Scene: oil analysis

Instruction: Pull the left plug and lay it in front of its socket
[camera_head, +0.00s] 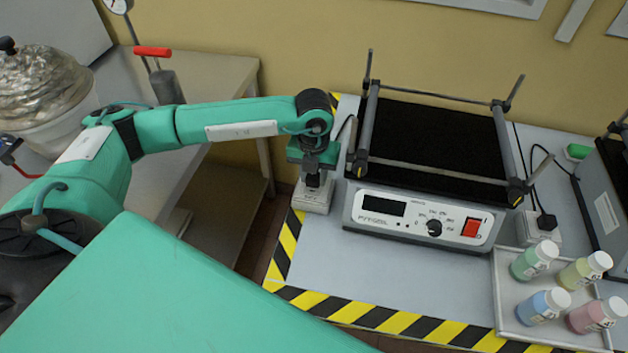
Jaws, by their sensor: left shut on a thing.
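The left socket (312,199) is a white box on the table's left edge, beside the shaker. My left gripper (314,177) points down right above it, shut on the left plug. The plug is mostly hidden by the fingers, so I cannot tell whether it is fully seated in the socket. A dark cable rises beside the gripper toward the shaker. The right plug (546,222) is black and sits in the right socket (530,232). My right gripper is not in view.
The shaker (425,215) with its black platform and posts stands just right of my left gripper. A tray (508,300) with several capped bottles is at the lower right. The grey table (400,285) is clear in front of the shaker, up to the striped edge.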

